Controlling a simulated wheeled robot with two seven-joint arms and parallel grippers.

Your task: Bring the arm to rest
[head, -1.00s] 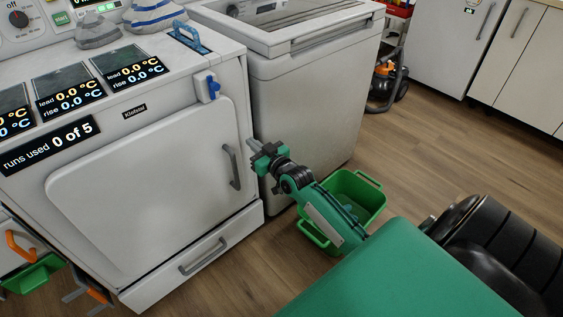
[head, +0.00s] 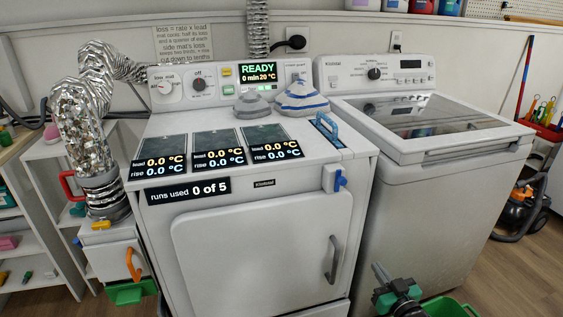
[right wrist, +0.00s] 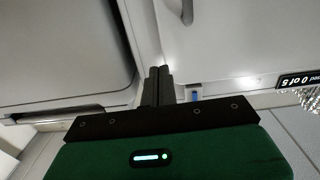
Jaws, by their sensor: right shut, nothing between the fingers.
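My right gripper (head: 381,277) shows low in the head view, just right of the dryer's door handle (head: 333,259) and in front of the washer's side. In the right wrist view its two dark fingers (right wrist: 158,86) lie together, shut, with nothing between them. It looks apart from the handle in the head view. Most of the right arm is cut off by the bottom edge. My left gripper is in neither view.
A foil duct (head: 82,120) rises at left.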

